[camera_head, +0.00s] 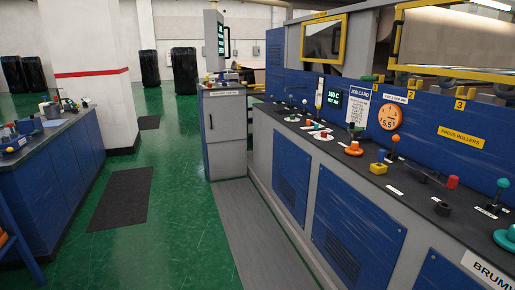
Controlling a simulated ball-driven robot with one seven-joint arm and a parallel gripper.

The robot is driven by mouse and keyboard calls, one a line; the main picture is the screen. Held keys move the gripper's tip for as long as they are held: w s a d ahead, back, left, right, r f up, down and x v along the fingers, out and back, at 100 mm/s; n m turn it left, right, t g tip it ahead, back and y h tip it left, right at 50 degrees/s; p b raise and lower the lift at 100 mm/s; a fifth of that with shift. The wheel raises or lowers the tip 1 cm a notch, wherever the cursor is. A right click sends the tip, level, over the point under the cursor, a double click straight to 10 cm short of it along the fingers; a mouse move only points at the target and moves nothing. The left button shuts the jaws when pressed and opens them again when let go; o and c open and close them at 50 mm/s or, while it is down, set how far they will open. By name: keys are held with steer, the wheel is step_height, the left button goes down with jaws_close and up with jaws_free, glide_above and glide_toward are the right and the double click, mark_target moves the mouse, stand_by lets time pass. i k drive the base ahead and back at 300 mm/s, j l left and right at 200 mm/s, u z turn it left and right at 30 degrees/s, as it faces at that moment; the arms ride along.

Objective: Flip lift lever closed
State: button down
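A long blue and grey machine console (335,160) runs along the right, with several levers and knobs on its dark top. A lever with a red end (452,183) leans up to the right from a dark base. A lever with a teal ball (503,183) stands farther right. Smaller levers stand toward the far end. The small labels are too small to read, so I cannot tell which one is the lift lever or how it is set. My gripper is not in view.
A blue workbench (60,165) with tools stands on the left, near a white pillar (90,80). A grey cabinet (224,130) stands at the console's far end. Green floor lies between, with dark mats (120,198). Black wrapped rolls (184,70) stand behind.

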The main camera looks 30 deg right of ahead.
mark_target(452, 181)
steer(key=i+z, duration=0.2)
steer(key=i, duration=0.25)
steer(key=i+j+z, duration=0.2)
steer(key=i, duration=0.25)
steer(key=i+j+z, duration=0.2)
steer(key=i, duration=0.2)
steer(key=i+j+z, duration=0.2)
steer(key=i, duration=0.25)
steer(key=i+j+z, duration=0.8)
steer(key=j+z, duration=0.15)
